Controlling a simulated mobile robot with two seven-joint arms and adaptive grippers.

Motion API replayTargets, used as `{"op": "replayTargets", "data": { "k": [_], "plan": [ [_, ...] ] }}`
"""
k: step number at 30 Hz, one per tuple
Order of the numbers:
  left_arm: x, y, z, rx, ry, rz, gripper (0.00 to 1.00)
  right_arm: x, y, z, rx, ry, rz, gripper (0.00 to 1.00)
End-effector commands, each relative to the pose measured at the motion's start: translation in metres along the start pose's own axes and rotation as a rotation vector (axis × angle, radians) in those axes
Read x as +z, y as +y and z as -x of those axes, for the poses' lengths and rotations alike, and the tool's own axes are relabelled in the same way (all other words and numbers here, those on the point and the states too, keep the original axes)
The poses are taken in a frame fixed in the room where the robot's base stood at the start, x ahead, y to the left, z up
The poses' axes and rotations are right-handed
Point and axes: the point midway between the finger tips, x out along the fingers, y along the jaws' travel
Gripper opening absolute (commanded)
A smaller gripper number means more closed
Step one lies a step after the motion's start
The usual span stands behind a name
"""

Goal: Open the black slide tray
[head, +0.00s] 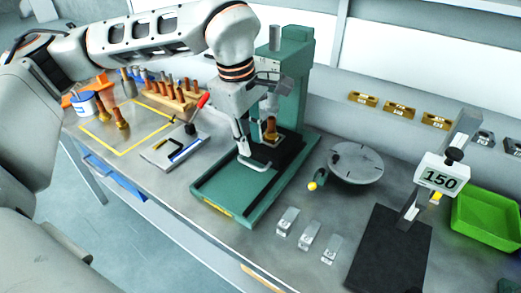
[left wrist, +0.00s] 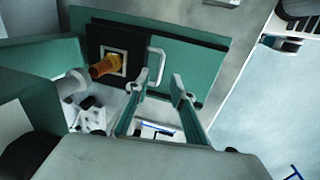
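The black slide tray (head: 291,153) lies in the green press (head: 290,85), under its head. A brown-and-brass part (head: 270,129) stands on it in a pale square seat. The tray also shows in the left wrist view (left wrist: 136,68), with a pale U-shaped handle (left wrist: 162,62) at its front edge. The handle (head: 262,167) sticks out over the green base in the head view. My left gripper (head: 250,150) is open at the handle. In the left wrist view its fingertips (left wrist: 158,80) are apart, and the handle appears between them. Contact cannot be told. My right gripper is not in view.
A round grey disc (head: 356,163) and several small metal blocks (head: 310,235) are right of the press. A scale display (head: 440,178) and a green bin (head: 487,222) stand farther right. A wooden rack (head: 172,98) with brown parts is left. The green base (head: 225,190) before the tray is clear.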

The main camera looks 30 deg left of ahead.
Motion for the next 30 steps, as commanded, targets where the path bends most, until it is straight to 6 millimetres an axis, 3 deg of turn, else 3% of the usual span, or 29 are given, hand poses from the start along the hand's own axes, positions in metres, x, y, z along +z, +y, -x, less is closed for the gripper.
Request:
{"op": "replayTargets", "data": {
  "k": [6,13,26,29,30],
  "plan": [
    [0.0,-0.002,-0.033,-0.006,-0.001,0.0,0.23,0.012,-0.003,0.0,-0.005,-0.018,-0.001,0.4],
    [0.001,-0.001,-0.064,-0.004,-0.002,0.0,0.23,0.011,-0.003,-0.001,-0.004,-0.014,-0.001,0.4],
    [0.001,0.0,-0.074,-0.001,-0.001,0.0,0.23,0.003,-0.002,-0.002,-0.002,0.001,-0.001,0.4],
    [0.001,-0.001,-0.074,-0.001,-0.001,0.0,0.0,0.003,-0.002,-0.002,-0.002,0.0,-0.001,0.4],
    [0.001,-0.001,-0.074,-0.002,-0.001,0.0,0.0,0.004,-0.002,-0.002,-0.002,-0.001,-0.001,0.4]
  ]
}}
